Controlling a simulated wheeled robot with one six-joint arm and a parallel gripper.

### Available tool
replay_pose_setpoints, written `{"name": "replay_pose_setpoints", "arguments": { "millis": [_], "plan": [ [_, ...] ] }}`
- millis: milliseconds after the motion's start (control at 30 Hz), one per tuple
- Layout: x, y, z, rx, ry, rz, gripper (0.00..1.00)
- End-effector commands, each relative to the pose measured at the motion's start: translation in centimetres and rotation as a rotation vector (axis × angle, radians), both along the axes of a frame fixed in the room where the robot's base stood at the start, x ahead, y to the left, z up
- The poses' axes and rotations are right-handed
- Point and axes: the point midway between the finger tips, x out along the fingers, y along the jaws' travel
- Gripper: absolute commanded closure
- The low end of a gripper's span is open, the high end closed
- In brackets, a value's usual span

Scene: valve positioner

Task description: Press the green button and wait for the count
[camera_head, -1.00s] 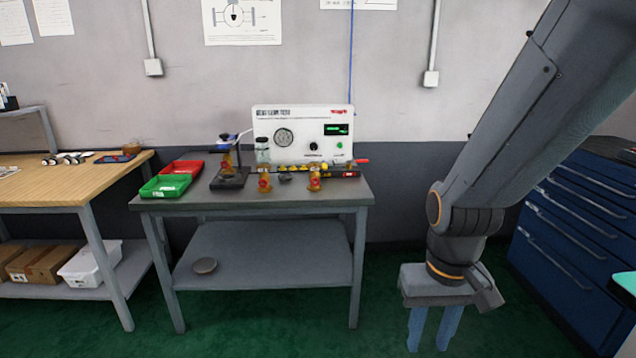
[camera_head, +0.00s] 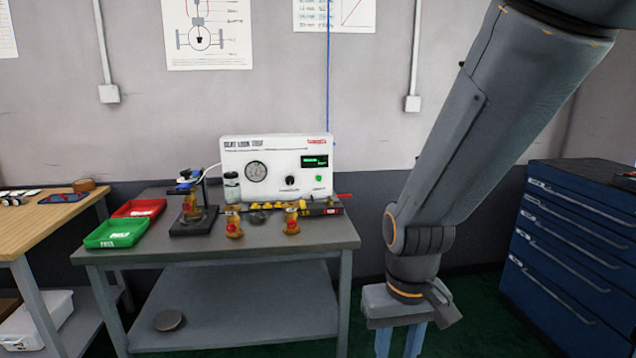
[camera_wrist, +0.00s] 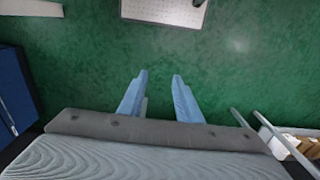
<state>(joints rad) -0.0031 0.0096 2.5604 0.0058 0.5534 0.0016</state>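The green button (camera_head: 319,178) is a small green dot on the front of the white tester box (camera_head: 238,184), under its lit green display (camera_head: 314,161). The display's text is too small to read. The box stands at the back of the grey bench. My gripper (camera_head: 399,345) hangs at the right of the bench in the head view, well apart from the button, fingers pointing down. In the wrist view my gripper (camera_wrist: 158,88) shows two blue fingers spread apart over the green floor, with nothing between them.
On the grey bench (camera_head: 330,232) are a red tray (camera_head: 139,208), a green tray (camera_head: 115,233), a black stand (camera_head: 194,222) and brass valves (camera_head: 233,224). A blue drawer cabinet (camera_head: 570,235) stands at right, a wooden table (camera_head: 50,225) at left.

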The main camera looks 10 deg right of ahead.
Motion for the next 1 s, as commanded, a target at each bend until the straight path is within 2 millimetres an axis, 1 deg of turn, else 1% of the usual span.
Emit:
{"name": "replay_pose_setpoints", "arguments": {
  "millis": [300, 367, 400, 500, 1000],
  "plan": [
    [0.02, 0.0, 0.0, 0.0, 0.0, 0.0, 0.69],
    [0.02, 0.0, 0.0, 0.0, 0.0, 0.0, 0.79],
    [0.02, 0.0, 0.0, 0.0, 0.0, 0.0, 0.86],
    [0.02, 0.0, 0.0, 0.0, 0.0, 0.0, 1.0],
    [0.02, 0.0, 0.0, 0.0, 0.0, 0.0, 1.0]
  ]
}}
